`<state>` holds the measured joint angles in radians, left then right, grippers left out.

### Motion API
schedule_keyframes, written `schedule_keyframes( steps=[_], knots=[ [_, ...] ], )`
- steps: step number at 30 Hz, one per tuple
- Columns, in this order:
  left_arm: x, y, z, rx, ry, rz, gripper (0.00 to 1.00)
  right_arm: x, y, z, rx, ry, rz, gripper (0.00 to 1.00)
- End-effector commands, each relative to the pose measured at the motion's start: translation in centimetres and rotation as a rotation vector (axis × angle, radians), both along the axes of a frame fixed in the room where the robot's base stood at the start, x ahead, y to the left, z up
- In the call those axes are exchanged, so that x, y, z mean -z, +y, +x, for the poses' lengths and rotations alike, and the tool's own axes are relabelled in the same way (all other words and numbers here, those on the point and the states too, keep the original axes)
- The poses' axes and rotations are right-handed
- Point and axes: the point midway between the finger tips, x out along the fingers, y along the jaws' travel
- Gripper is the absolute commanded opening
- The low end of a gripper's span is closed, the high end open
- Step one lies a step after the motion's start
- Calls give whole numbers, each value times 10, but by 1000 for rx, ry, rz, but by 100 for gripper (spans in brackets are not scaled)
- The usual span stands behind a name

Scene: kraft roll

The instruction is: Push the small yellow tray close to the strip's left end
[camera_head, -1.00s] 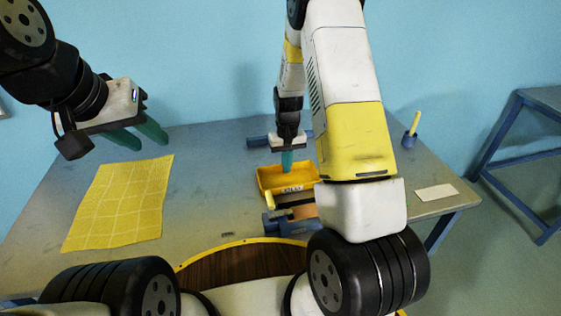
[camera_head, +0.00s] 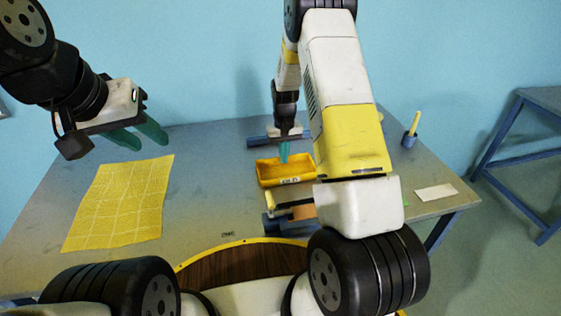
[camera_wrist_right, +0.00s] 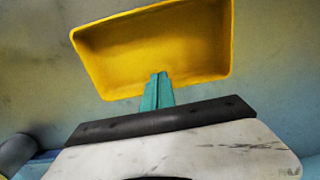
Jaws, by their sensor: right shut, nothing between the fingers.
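The small yellow tray (camera_head: 268,178) lies on the table just behind a blue device. Its inside looks empty in the right wrist view (camera_wrist_right: 150,40), and a white label is on its front wall in the head view. My right gripper (camera_head: 284,158) is shut and empty, with its green fingertips (camera_wrist_right: 159,78) over the tray's edge. I cannot tell whether they touch it. My left gripper (camera_head: 137,135) is open and empty, raised above the table's left back. A brown patch (camera_head: 303,211), possibly the strip, shows at the blue device, partly hidden by my right arm.
The blue device (camera_head: 282,227) stands in front of the tray. A blue bar (camera_head: 258,141) lies behind it. A yellow gridded sheet (camera_head: 120,205) covers the table's left. A blue cup with a yellow stick (camera_head: 410,138) and a white card (camera_head: 436,192) are at right.

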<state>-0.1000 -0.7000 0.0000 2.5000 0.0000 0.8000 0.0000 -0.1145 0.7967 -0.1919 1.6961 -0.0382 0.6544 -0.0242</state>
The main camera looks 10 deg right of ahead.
Motion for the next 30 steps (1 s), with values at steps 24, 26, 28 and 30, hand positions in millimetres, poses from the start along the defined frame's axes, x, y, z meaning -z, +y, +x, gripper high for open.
schedule_keyframes(
  steps=[24, 26, 28, 30],
  knots=[
    [0, 0, 0, 0, 0, 0, 36, 0, -2, 41, 0, 0, 0, 0],
    [0, 0, 0, 0, 0, 0, 36, 0, -2, 44, 0, 0, 0, 0],
    [0, 0, 0, 0, 0, 0, 36, 1, -2, 47, 0, 1, 0, 0],
    [0, 0, 0, 0, 0, 0, 36, 0, -2, 51, 0, 0, 0, 0]
  ],
)
